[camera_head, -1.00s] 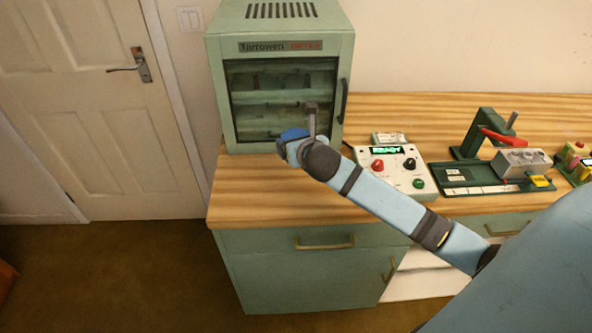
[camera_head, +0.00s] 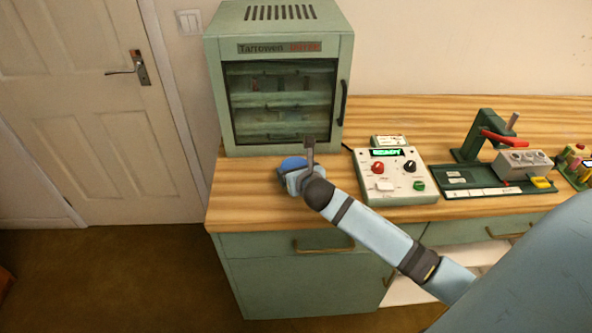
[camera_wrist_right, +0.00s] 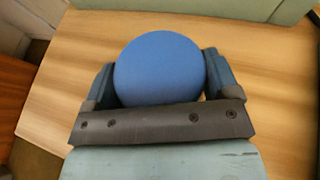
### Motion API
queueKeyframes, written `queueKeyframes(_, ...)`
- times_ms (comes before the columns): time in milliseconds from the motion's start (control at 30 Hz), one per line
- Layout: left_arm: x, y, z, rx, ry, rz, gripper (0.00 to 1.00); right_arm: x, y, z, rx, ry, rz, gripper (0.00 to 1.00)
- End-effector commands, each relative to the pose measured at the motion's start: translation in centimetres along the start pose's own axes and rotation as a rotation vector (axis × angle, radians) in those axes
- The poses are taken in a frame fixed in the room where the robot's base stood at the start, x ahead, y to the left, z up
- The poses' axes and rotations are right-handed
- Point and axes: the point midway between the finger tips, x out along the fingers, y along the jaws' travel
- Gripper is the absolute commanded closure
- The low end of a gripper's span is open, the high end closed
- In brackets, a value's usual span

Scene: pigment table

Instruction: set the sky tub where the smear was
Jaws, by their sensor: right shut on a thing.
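The blue sky tub (camera_head: 292,163) is at the end of my right arm, over the left part of the wooden worktop, in front of the green cabinet. In the right wrist view its round blue top (camera_wrist_right: 158,68) sits between the two fingers of my right gripper (camera_wrist_right: 158,80), which is shut on it. In the head view my right gripper (camera_head: 294,177) partly hides the tub. I cannot tell whether the tub touches the worktop. No smear shows on the visible wood. My left gripper is not in view.
The green glass-fronted cabinet (camera_head: 220,100) stands behind the tub. A control box (camera_head: 390,185) with knobs and a lit display is to the right. Farther right stand a green press with a red lever (camera_head: 502,137) and a grey block (camera_head: 522,162). Bare wood (camera_head: 240,195) lies left of the tub.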

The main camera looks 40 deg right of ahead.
Motion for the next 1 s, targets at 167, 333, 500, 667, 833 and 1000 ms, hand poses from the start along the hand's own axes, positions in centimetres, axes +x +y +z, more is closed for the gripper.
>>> queueKeyframes(167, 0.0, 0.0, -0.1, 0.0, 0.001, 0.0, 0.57, 0.1, 0.0, -0.1, 0.0, 0.0, 0.0, 0.0)
queueKeyframes(333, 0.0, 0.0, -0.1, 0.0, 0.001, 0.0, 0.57, 0.1, 0.0, -0.1, 0.0, 0.0, 0.0, 0.0)
queueKeyframes(500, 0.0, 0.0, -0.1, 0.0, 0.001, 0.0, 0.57, -1.0, 0.0, 0.1, -0.002, 0.0, 0.002, 0.0)
queueKeyframes(667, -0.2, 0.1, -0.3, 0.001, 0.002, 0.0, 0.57, -4.1, 0.0, 0.1, -0.003, 0.001, 0.003, 0.0)
queueKeyframes(833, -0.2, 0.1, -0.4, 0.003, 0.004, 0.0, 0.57, -7.8, 0.0, 0.1, -0.002, 0.0, 0.002, 0.0)
queueKeyframes(1000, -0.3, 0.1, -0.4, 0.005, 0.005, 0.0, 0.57, -10.6, 0.0, 0.1, -0.001, 0.001, 0.001, 0.0)
